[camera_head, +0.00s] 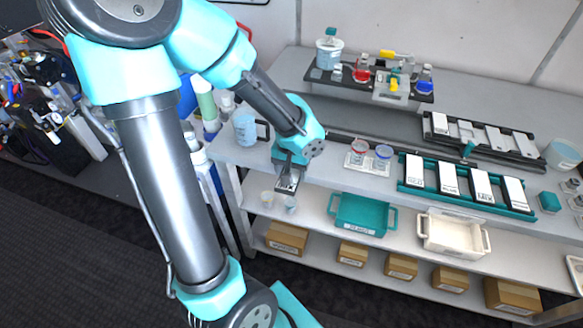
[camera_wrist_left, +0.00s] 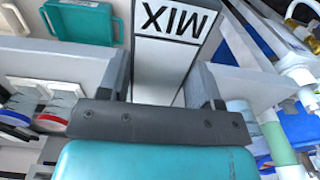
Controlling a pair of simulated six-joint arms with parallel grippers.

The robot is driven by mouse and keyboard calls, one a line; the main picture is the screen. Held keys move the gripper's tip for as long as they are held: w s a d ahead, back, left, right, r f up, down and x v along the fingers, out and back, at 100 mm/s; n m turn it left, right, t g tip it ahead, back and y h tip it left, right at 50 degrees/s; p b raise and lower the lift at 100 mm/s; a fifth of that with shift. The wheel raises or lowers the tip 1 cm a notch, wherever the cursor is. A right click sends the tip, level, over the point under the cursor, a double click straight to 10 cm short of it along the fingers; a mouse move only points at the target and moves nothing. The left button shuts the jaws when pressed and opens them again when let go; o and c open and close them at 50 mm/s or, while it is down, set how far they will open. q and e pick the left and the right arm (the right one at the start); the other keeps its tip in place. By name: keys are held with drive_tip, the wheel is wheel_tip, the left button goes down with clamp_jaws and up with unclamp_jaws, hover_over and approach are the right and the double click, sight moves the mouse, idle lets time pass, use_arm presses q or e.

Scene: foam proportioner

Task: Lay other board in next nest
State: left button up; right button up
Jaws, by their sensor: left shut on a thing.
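My left gripper (camera_head: 288,184) is shut on a white board with a dark edge, and it hangs over the front edge of the bench. In the left wrist view this board (camera_wrist_left: 166,62) reads MIX upside down and sits between the fingers of the gripper (camera_wrist_left: 160,88). A teal rack (camera_head: 466,201) on the bench to the right holds several white boards (camera_head: 449,180). A dark rack (camera_head: 487,153) behind it also holds several white boards (camera_head: 495,137). Small print on the racked boards is unreadable. My right gripper is not in view.
A small tray with red and blue cups (camera_head: 368,163) stands between my gripper and the teal rack. A jug (camera_head: 245,128) stands left of it. Teal (camera_head: 358,215) and white (camera_head: 452,234) bins sit on the shelf below. Bottles stand on a dark rear stand (camera_head: 345,84).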

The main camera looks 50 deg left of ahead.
use_arm(q)
drive_tip(key=w+d+r+m, duration=0.3)
drive_tip(key=w+d+r, duration=0.4)
drive_tip(key=w+d, duration=0.2)
drive_tip(key=w+d+r+m, duration=0.2)
drive_tip(key=w+d+r, duration=0.4)
drive_tip(key=w, duration=0.8)
drive_tip(key=d, duration=0.2)
drive_tip(key=shift+d+r+m, duration=0.4)
drive_tip(key=shift+w, duration=0.1)
